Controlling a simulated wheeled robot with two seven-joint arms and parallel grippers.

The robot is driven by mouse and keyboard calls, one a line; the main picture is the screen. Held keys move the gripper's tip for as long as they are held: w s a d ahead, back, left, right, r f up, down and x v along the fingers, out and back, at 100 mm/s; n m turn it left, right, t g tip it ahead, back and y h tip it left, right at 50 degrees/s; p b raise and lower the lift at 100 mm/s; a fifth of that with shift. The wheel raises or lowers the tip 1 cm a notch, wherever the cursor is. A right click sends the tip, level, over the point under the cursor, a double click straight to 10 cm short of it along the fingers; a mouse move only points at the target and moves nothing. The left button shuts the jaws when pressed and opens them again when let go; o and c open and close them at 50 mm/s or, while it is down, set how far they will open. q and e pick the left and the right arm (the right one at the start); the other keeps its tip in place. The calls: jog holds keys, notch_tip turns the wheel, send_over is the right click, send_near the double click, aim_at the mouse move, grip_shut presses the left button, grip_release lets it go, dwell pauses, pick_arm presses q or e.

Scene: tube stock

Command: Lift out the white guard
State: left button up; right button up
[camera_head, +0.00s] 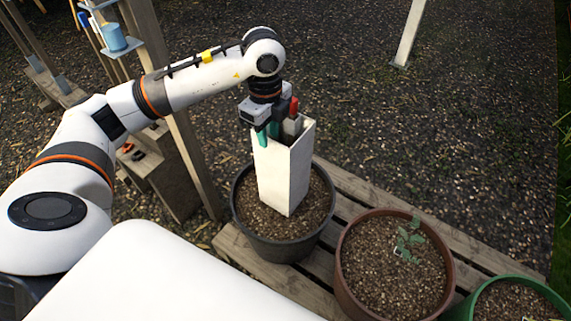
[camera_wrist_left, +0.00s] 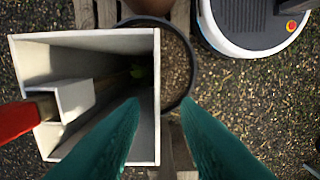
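The white guard (camera_head: 285,175) is a tall, square, open-topped tube. It stands slightly tilted on the soil of a dark pot (camera_head: 238,210). In the left wrist view I look down into the guard (camera_wrist_left: 85,40), where a bit of green shows deep in the shadow. My left gripper (camera_head: 268,134) is at the guard's top rim with its teal fingers pointing down. In the left wrist view the gripper (camera_wrist_left: 160,103) is open, one finger over the opening and the other outside, with one wall between them. Gaps show beside that wall. My right gripper is out of view.
A red-ended piece (camera_head: 293,106) with a pale block sits at the guard's opening. A brown pot (camera_head: 345,285) with a seedling and a green pot (camera_head: 462,310) stand alongside on a slatted wooden pallet (camera_head: 350,185). A wooden post (camera_head: 190,150) stands left.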

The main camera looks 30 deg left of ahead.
aim_at(270, 139)
pick_arm(q)
notch_tip(270, 139, down, 2)
jog(key=shift+f, duration=0.1)
jog(key=shift+d+f, duration=0.15)
jog(key=shift+f, duration=0.25)
jog(key=f, duration=0.1)
jog(key=f+b, duration=0.1)
jog(key=f, duration=0.2)
jog(key=shift+w+d+f, duration=0.1)
jog(key=shift+d+f, duration=0.1)
jog(key=shift+d, duration=0.15)
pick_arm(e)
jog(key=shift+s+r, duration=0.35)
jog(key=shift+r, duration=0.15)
pick_arm(q)
jog(key=shift+c, duration=0.6)
grip_shut()
